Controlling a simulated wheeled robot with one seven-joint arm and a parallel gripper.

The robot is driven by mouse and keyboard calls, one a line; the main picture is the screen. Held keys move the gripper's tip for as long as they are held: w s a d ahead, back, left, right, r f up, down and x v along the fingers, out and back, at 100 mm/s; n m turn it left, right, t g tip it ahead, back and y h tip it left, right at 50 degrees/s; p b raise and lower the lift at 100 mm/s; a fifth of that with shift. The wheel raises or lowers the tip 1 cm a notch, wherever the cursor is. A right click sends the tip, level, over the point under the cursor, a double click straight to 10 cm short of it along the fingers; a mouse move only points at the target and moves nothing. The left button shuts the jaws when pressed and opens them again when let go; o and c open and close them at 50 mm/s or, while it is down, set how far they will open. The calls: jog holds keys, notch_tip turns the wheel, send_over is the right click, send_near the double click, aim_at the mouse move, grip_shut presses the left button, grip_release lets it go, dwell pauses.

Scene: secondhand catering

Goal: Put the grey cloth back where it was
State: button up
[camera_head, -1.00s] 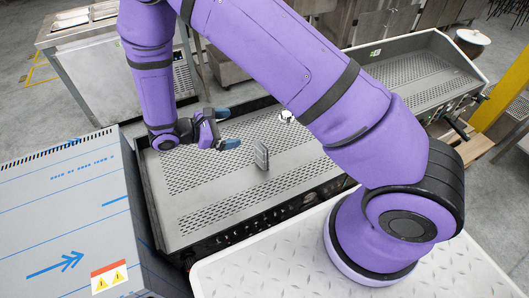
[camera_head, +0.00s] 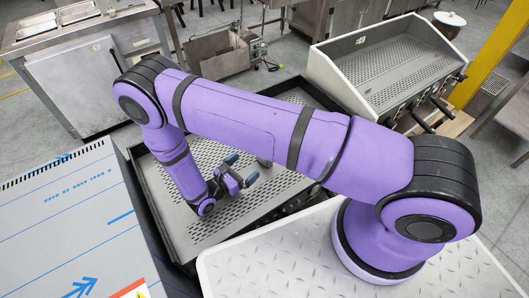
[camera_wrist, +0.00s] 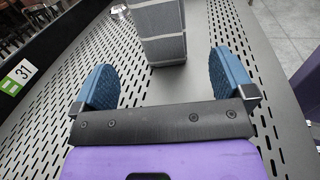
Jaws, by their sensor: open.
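The grey cloth (camera_wrist: 160,32) shows in the wrist view as a folded block with pale lines, upright on the perforated metal surface (camera_wrist: 62,100). My gripper (camera_wrist: 165,66) is open with blue fingertips, one on each side of the cloth's near end. Gaps show between the cloth and both fingers. In the head view, my gripper (camera_head: 241,169) is low over the perforated surface (camera_head: 212,225). A small grey part of the cloth (camera_head: 264,161) shows just beyond the fingertips; my arm hides the rest.
A blue-marked metal box (camera_head: 65,215) stands at the left. A pale ribbed plate (camera_head: 290,250) is in front. A second perforated unit with taps (camera_head: 395,65) stands at the back right. A green-and-white label 31 (camera_wrist: 16,77) is on the dark rim. The surface left of my gripper is clear.

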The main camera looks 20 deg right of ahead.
send_over(262, 164)
jog(key=shift+w+d+r, duration=0.15)
jog(key=shift+w+r, duration=0.1)
dwell(0.4)
jog(key=c, duration=1)
jog(key=shift+c, duration=0.2)
jog(key=shift+r, duration=0.1)
